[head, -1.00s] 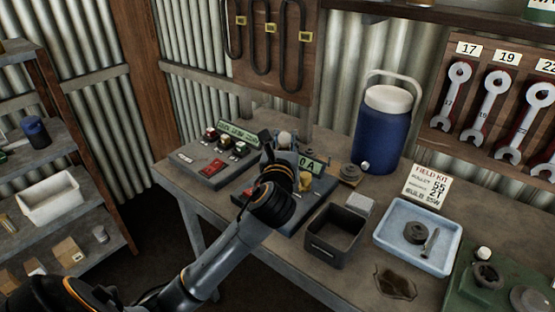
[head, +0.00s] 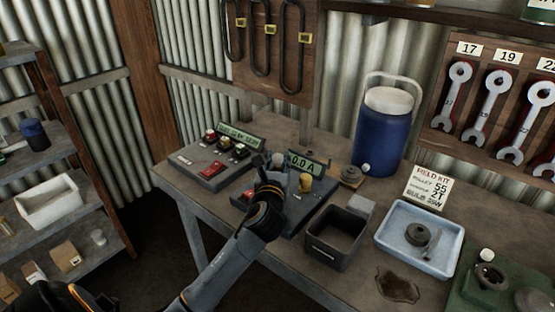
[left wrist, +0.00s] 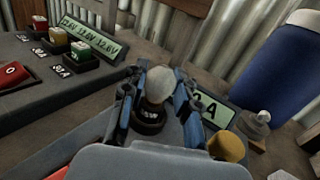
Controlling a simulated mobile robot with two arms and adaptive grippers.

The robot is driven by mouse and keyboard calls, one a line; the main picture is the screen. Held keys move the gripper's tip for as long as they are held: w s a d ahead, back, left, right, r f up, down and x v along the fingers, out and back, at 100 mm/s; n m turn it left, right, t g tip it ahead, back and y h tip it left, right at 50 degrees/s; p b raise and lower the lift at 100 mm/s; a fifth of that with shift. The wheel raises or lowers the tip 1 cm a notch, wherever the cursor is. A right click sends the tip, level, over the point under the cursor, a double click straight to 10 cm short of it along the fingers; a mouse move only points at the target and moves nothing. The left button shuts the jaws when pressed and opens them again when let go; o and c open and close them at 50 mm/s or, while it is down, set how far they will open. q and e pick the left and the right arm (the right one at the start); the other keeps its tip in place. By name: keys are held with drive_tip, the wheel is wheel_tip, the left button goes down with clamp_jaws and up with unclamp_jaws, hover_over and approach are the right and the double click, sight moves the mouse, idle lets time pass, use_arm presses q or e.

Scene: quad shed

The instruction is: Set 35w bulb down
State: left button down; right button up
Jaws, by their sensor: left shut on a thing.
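My left gripper (head: 272,165) is over the grey tester with the ammeter display (head: 307,164). In the left wrist view its two fingers (left wrist: 158,95) close on a bulb (left wrist: 160,80) with a pale round glass top. The bulb stands upright on a dark round base with a small, hard-to-read label. The display ends in "A" and seems to read 0.0. A yellow-brown knob (head: 306,182) sits right of the gripper. My right gripper is not in view.
A battery box with colored switches (head: 215,155) stands left of the tester. To the right are an open dark bin (head: 335,250), a light blue tray (head: 385,235) holding a dark ring, a "FIELD KIT" card (head: 428,188) and a blue cooler (head: 380,135). A dark stain marks the bench front.

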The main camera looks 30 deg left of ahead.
use_arm(q)
drive_tip(key=c, duration=1)
unclamp_jaws()
drive_tip(key=shift+f, duration=0.1)
drive_tip(key=shift+r, duration=0.2)
drive_tip(key=shift+s+d+f, duration=0.1)
drive_tip(key=shift+s+d, duration=0.1)
drive_tip(key=shift+s, duration=0.15)
drive_tip(key=v, duration=1.1)
drive_tip(key=shift+s, duration=0.15)
